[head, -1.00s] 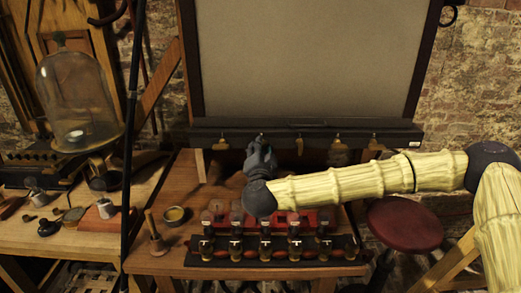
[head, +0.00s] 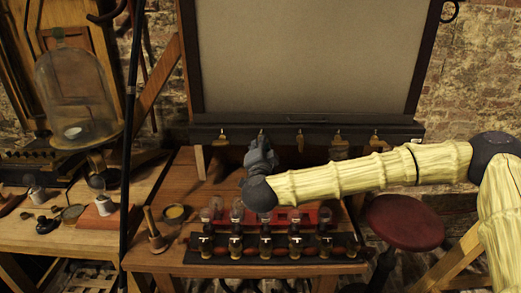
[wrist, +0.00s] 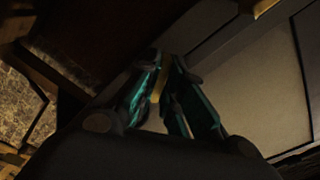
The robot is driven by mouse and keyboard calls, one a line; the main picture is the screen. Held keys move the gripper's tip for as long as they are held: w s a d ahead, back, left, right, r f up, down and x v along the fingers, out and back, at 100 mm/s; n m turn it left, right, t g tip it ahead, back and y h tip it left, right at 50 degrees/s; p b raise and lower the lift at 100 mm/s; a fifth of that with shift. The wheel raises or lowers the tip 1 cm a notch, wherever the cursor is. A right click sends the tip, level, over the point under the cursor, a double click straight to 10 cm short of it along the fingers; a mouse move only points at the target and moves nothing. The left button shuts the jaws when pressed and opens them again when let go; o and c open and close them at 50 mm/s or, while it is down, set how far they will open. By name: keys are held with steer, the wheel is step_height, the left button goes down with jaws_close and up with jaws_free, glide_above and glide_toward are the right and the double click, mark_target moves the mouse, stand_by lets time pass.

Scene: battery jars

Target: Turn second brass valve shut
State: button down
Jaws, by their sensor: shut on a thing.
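A row of small brass valves runs along the dark rail (head: 310,127) under the large grey panel. The first valve (head: 222,137) is at the left end, with the third valve (head: 300,138) to the right of my gripper. My gripper (head: 262,142) is at the second position from the left and covers most of the second valve in the head view. In the wrist view my gripper (wrist: 166,78) has its fingers closed around a brass piece (wrist: 157,82), the second valve. How far the valve is turned cannot be made out.
Several glass-topped jars in a black rack (head: 280,249) stand below my arm, with a red block (head: 320,214) behind them. A mortar (head: 157,243) and a small bowl (head: 174,213) are at the left. A red stool (head: 404,222) stands at the right.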

steer(key=shift+m+b, duration=2.1)
steer(key=shift+m, duration=1)
steer(key=c, duration=1.5)
jaws_free()
steer(key=shift+c, duration=0.2)
steer(key=shift+s, duration=0.1)
steer(key=s, duration=1.2)
